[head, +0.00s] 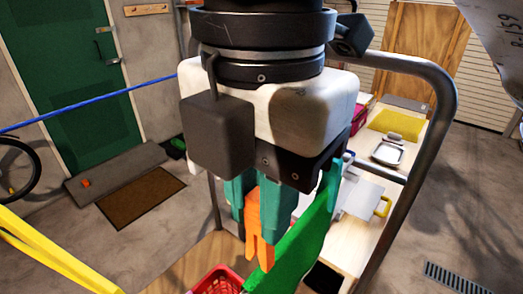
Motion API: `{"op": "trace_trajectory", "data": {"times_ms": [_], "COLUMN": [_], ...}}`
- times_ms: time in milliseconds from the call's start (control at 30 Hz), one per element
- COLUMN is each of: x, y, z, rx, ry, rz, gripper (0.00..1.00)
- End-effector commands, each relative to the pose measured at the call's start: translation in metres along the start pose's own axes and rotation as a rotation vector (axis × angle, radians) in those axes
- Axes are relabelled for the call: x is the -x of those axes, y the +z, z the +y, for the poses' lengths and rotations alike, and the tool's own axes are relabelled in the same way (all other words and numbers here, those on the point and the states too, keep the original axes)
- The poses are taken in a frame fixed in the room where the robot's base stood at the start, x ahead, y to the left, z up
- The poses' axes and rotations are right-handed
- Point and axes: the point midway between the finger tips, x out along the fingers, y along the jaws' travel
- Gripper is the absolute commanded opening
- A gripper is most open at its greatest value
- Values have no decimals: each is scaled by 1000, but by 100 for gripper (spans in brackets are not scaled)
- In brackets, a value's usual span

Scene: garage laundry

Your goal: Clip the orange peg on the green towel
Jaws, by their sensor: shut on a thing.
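An orange peg (259,238) points down between the teal fingers of my gripper (256,215). My gripper is shut on it, and the peg's upper part is partly hidden by the fingers. The green towel (303,252) hangs just to the right of the peg and runs down toward the bottom of the picture.
A red basket (218,281) stands below the peg. A metal rail (447,110) curves round on the right. Behind it, a bench bears a yellow cloth (397,124) and a tray (388,153). A blue line (90,103) and a yellow bar (50,253) cross the left.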

Motion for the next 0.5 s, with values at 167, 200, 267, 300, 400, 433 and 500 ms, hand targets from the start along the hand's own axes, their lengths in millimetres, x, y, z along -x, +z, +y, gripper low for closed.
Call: {"op": "trace_trajectory", "data": {"times_ms": [167, 200, 267, 300, 400, 433, 500], "x": [-10, -11, -14, -16, -20, -22, -25], "y": [0, 0, 0, 0, 0, 0, 0], "z": [0, 0, 0, 0, 0, 0, 0], "rx": [0, 0, 0, 0, 0, 0, -1], "ry": [0, -1, -1, 0, 0, 0, 0], "rz": [0, 0, 0, 1, 1, 1, 1], "gripper": [0, 0, 0, 0, 0, 0, 0]}}
